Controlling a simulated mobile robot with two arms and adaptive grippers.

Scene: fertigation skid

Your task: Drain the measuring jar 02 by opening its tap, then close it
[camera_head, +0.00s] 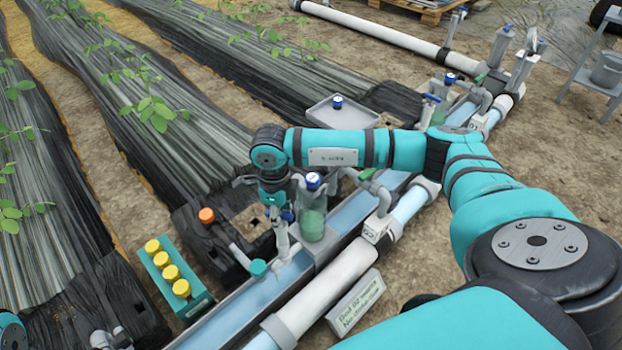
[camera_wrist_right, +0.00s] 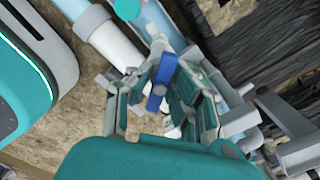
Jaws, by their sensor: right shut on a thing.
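A clear measuring jar (camera_head: 313,222) with green liquid and a blue cap (camera_head: 313,181) stands beside the blue channel. The tag on the pipe near it appears to read 02. Its tap has a blue handle (camera_wrist_right: 160,82), which lies between the fingers of my right gripper (camera_wrist_right: 165,95) in the wrist view. My right gripper (camera_head: 280,208) is shut on this handle, just left of the jar in the head view. A pale spout shows below it. Part of what looks like my left gripper (camera_head: 110,338) shows at the bottom left edge; its opening is unclear.
A similar jar (camera_head: 442,98) stands farther back. A grey tray (camera_head: 343,116) holds a blue-capped item. A teal crate (camera_head: 172,282) with several yellow-capped bottles stands at left. A white pipe (camera_head: 335,275) and a sign (camera_head: 355,303) lie in front. My right arm crosses above the channel.

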